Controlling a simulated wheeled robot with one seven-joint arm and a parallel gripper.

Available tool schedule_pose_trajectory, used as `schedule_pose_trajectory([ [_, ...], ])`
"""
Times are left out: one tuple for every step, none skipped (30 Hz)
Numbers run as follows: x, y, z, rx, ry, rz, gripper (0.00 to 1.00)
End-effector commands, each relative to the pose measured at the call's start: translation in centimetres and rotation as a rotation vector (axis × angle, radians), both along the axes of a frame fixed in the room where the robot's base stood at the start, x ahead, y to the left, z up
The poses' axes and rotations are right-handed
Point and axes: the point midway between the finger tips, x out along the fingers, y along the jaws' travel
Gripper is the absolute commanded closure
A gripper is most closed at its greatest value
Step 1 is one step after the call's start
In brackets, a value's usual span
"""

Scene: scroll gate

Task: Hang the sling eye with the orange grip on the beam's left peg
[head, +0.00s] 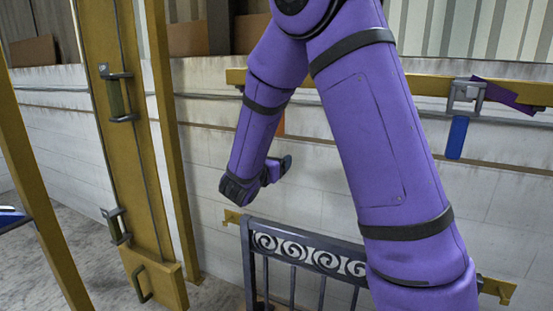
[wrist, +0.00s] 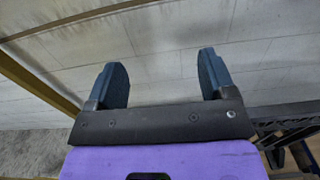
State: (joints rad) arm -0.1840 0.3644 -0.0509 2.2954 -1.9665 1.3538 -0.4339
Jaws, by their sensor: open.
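The yellow beam (head: 520,92) runs across the upper right of the head view. A strip of the orange grip (head: 281,123) shows upright just below the beam, between my arm links. My arm hides its upper part, so I cannot tell whether the sling eye sits on the left peg. My gripper (head: 279,170) is below and apart from the orange grip. In the wrist view my gripper (wrist: 164,78) is open, with nothing between its two fingers and the pale wall behind them.
A grey shackle (head: 466,92) with a blue grip (head: 457,137) hangs at the beam's right, beside a purple strip (head: 503,95). A dark scroll gate (head: 310,256) stands below my gripper. A yellow post (head: 140,150) with handles stands at left. The pale wall (head: 210,140) is behind.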

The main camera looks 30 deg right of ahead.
Motion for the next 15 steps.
schedule_pose_trajectory([
  [-0.2, 0.5, 0.0, 0.000, 0.000, 0.002, 0.23],
  [-0.4, 0.7, 0.0, 0.000, 0.000, 0.002, 0.23],
  [-0.6, 1.0, 0.0, 0.000, 0.000, 0.003, 0.23],
  [-0.7, 1.2, 0.0, 0.000, 0.000, 0.003, 0.23],
  [-0.8, 1.4, 0.0, 0.001, 0.001, 0.003, 0.23],
  [-1.0, 1.7, 0.0, 0.001, 0.001, 0.003, 0.23],
  [-1.2, 1.9, 0.0, 0.000, 0.001, 0.002, 0.23],
  [-1.3, 2.1, 0.0, 0.000, 0.001, 0.002, 0.23],
  [-1.5, 2.4, 0.0, -0.001, 0.001, 0.003, 0.23],
  [-1.6, 2.6, 0.0, -0.001, 0.001, 0.003, 0.23],
  [-1.8, 2.8, 0.0, 0.000, 0.000, 0.003, 0.23],
  [-2.0, 3.1, 0.0, 0.000, 0.000, 0.002, 0.23],
  [-2.1, 3.3, 0.0, 0.001, 0.001, 0.002, 0.23],
  [-2.3, 3.5, 0.0, 0.001, 0.001, 0.002, 0.23],
  [-2.4, 3.8, 0.0, 0.000, 0.001, 0.003, 0.23],
])
